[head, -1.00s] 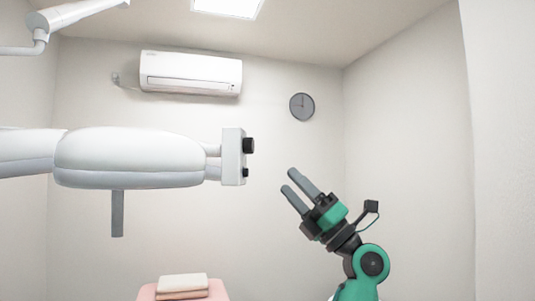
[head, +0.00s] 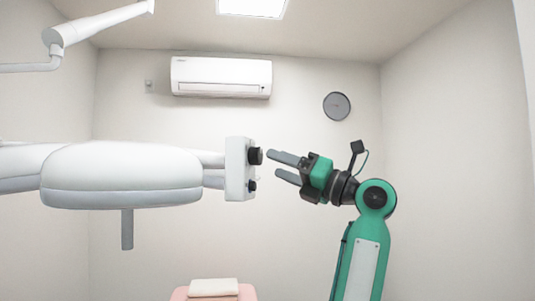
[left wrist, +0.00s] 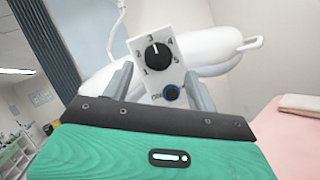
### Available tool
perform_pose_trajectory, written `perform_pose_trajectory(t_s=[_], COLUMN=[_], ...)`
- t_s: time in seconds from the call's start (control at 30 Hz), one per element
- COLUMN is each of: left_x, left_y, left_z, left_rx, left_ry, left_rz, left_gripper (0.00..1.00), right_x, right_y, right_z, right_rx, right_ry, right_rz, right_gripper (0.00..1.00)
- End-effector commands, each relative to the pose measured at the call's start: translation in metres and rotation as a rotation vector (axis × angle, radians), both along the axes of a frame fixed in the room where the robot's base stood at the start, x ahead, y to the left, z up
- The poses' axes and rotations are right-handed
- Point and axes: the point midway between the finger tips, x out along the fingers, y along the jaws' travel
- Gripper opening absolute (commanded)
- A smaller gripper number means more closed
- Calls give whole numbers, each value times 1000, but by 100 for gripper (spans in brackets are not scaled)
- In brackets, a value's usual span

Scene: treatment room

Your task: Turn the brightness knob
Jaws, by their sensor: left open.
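The control box (head: 236,169) is a white block at the right end of the white lamp arm (head: 122,176). It has a large black knob (head: 255,156) and a smaller knob (head: 252,187) below. My left gripper (head: 275,165) is open and empty, fingers pointing at the box from the right, a small gap short of the large knob. My right gripper is not in view.
A pink bed (head: 247,293) with a folded towel (head: 214,287) stands below. A grey post (head: 127,229) hangs under the lamp arm. Another white arm (head: 98,25) is at upper left. The space right of the box is clear but for my arm.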

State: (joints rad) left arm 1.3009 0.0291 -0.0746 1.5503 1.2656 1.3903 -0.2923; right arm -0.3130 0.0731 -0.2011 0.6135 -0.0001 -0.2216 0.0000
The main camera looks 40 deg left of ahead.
Motion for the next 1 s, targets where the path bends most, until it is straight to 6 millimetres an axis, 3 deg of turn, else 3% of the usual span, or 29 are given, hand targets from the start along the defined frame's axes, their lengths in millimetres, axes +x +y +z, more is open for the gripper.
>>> perform_pose_trajectory(t_s=[0.1, 0.2, 0.63, 0.87, 1.0], left_x=[-6, -8, -10, -10, -10], left_y=[19, 30, 39, 39, 39], left_z=[10, 12, 14, 14, 14], left_rx=[1, 1, 1, 1, 2], left_ry=[-2, 0, -1, -1, -2], left_rz=[3, 2, -1, -1, 0], left_gripper=[59, 59, 59, 16, 14], right_x=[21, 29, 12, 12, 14], right_y=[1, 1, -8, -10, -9], right_z=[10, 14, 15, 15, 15], right_rx=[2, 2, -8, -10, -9], right_ry=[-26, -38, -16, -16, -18], right_rz=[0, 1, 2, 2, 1], right_gripper=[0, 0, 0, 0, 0])
